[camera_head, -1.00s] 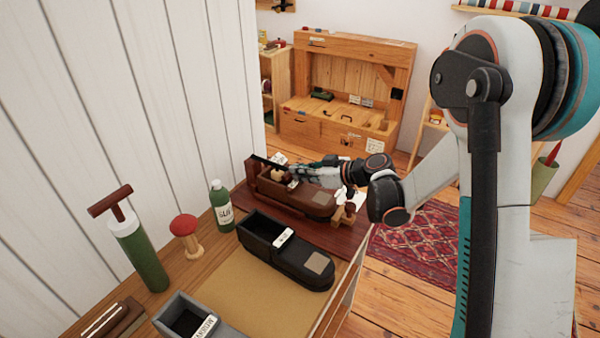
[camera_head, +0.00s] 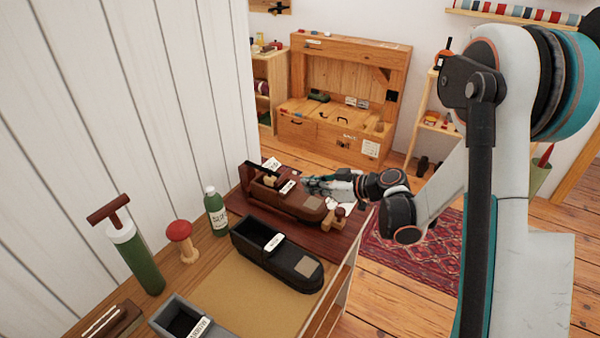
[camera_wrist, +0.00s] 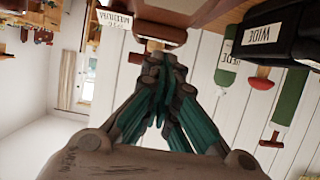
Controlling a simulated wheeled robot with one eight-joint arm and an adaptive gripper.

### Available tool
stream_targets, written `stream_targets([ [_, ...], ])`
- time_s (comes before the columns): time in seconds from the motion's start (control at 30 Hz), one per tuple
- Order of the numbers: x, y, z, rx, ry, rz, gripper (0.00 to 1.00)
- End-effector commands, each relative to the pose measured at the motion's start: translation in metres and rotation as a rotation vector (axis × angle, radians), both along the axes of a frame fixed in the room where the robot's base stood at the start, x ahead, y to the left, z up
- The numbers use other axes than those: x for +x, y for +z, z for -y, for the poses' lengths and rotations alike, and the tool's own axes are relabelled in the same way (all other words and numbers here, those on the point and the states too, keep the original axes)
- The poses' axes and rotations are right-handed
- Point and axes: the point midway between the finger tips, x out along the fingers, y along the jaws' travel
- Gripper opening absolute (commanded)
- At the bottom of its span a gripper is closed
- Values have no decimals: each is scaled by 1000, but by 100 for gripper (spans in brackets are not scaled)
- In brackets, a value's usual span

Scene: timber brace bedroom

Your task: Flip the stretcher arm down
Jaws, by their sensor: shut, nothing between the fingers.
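A brown shoe-shaped stretcher (camera_head: 304,204) lies on a dark red board at the far end of the bench. A dark bar, apparently its arm (camera_head: 250,176), shows at its rear left; its exact angle is hard to tell. My gripper (camera_head: 308,183) is just above and beside the stretcher's right side, empty. In the wrist view my gripper's fingers (camera_wrist: 163,62) are closed together, just below a brown rounded bar (camera_wrist: 160,32) and a white size label (camera_wrist: 115,18). Whether the fingertips touch the bar cannot be told.
A black shoe-shaped block (camera_head: 290,264) labelled WIDE stands nearer, with a grey box (camera_head: 170,318) in front. A green bottle (camera_head: 215,212), red mushroom-shaped knob (camera_head: 180,231) and green pump (camera_head: 140,262) line the wall side. The tan mat (camera_head: 235,290) is mostly clear.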

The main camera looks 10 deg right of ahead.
Motion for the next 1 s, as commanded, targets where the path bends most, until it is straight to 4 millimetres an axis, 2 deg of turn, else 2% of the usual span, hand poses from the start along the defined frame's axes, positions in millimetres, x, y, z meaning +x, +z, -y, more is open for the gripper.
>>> stream_targets([
  [0.2,-14,-13,18,1,-1,1,0],
  [0.43,-18,-17,22,1,1,0,0],
  [0.83,-18,-16,21,0,1,-2,0],
  [1.0,-23,-1,19,-14,-21,-50,0],
])
